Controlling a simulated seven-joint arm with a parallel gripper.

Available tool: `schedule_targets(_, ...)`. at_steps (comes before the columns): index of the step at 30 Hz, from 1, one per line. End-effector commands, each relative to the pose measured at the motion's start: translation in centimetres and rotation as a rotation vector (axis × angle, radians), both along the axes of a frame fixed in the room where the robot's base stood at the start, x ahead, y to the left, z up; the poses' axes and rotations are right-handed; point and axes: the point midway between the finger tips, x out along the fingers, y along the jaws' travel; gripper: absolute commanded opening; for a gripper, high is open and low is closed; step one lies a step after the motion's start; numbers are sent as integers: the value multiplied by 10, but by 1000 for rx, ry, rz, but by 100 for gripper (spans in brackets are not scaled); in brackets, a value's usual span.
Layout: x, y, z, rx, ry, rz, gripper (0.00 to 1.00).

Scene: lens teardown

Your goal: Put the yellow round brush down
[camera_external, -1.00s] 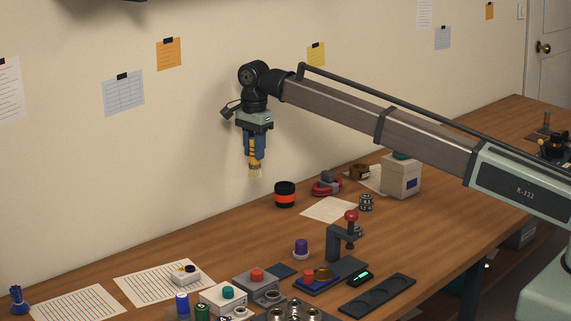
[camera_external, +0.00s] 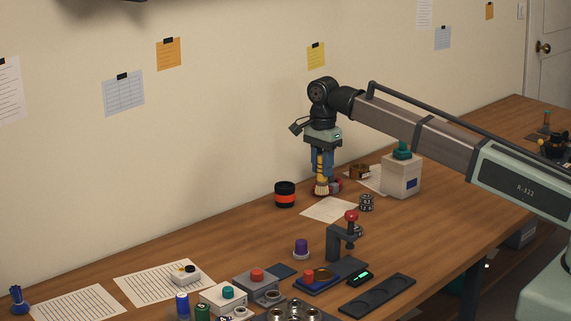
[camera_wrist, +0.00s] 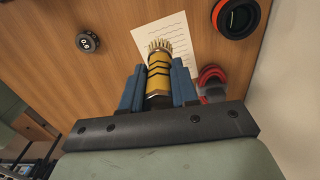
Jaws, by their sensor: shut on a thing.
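The yellow round brush (camera_external: 320,177) has dark bands and pale bristles that point down. My gripper (camera_external: 321,165) is shut on it and holds it upright near the back of the bench. In the wrist view the brush (camera_wrist: 159,72) sits between the two blue fingers of my gripper (camera_wrist: 158,88). Its bristles overlap a white sheet of paper (camera_wrist: 178,28) there. I cannot tell whether the bristle tips touch the surface.
A black cup with an orange band (camera_external: 285,194) stands to the left. A red and grey item (camera_wrist: 211,82) is close beside the fingers. A dark ringed part (camera_external: 366,202) and a pale box (camera_external: 401,177) stand to the right. Bare wood (camera_external: 225,240) lies at front left.

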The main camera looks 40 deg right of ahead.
Motion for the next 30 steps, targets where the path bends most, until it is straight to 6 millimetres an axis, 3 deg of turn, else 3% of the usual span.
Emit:
schedule_targets(3, -1, 0, -21, 0, 1, 0, 0)
schedule_targets(17, 0, 0, -64, 0, 0, 0, 0)
schedule_targets(30, 0, 0, -70, 0, -1, 0, 0)
